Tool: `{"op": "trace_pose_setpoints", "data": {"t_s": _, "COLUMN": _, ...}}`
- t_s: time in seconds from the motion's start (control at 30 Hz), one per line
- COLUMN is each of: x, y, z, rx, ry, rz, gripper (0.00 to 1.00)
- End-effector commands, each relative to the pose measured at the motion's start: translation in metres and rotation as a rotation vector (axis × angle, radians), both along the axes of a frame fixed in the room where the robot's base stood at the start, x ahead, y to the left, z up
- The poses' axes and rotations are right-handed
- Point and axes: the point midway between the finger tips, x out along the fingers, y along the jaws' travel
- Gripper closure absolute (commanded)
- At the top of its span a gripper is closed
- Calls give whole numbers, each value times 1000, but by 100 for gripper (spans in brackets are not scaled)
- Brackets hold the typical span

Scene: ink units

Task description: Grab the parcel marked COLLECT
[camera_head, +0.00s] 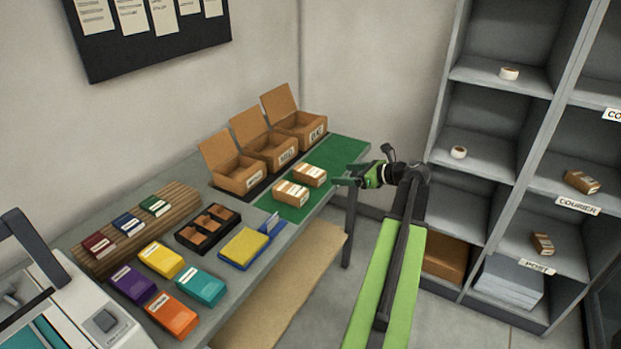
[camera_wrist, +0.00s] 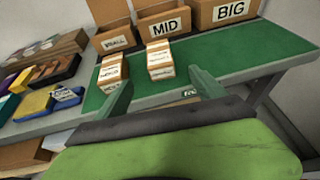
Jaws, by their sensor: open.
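Two small brown parcels with white labels stand side by side on the green mat (camera_head: 337,155). The nearer parcel (camera_head: 290,193) is the left one (camera_wrist: 113,72) in the wrist view. The farther parcel (camera_head: 310,175) is the right one (camera_wrist: 160,60) there. Their print is too small to read, so I cannot tell which is marked COLLECT. My gripper (camera_head: 349,176) is open and empty at the mat's right edge, apart from both parcels. In the wrist view its fingers (camera_wrist: 160,92) spread below the parcels, the right parcel ahead between them.
Open boxes marked MID (camera_wrist: 163,26) and BIG (camera_wrist: 231,12), and a smaller one (camera_head: 232,170), stand behind the mat. A tray (camera_head: 208,228) and coloured boxes lie left. Shelves at right hold parcels above COURIER (camera_head: 578,205) and POST (camera_head: 538,267) labels.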

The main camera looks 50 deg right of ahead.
Motion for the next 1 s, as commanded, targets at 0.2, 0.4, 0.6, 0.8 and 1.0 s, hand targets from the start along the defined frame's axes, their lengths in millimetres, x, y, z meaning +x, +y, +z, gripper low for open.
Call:
{"op": "trace_pose_setpoints", "data": {"t_s": 0.2, "x": 52, "y": 9, "z": -27, "rx": -2, "ry": 2, "rz": 6, "gripper": 20}}
{"op": "trace_pose_setpoints", "data": {"t_s": 0.4, "x": 91, "y": 15, "z": -42, "rx": -2, "ry": 2, "rz": 6, "gripper": 20}}
{"op": "trace_pose_setpoints", "data": {"t_s": 0.6, "x": 103, "y": 18, "z": -44, "rx": -2, "ry": 2, "rz": 5, "gripper": 20}}
{"op": "trace_pose_setpoints", "data": {"t_s": 0.8, "x": 114, "y": 19, "z": -49, "rx": -2, "ry": 2, "rz": 6, "gripper": 20}}
{"op": "trace_pose_setpoints", "data": {"t_s": 1.0, "x": 147, "y": 24, "z": -62, "rx": -2, "ry": 2, "rz": 7, "gripper": 20}}
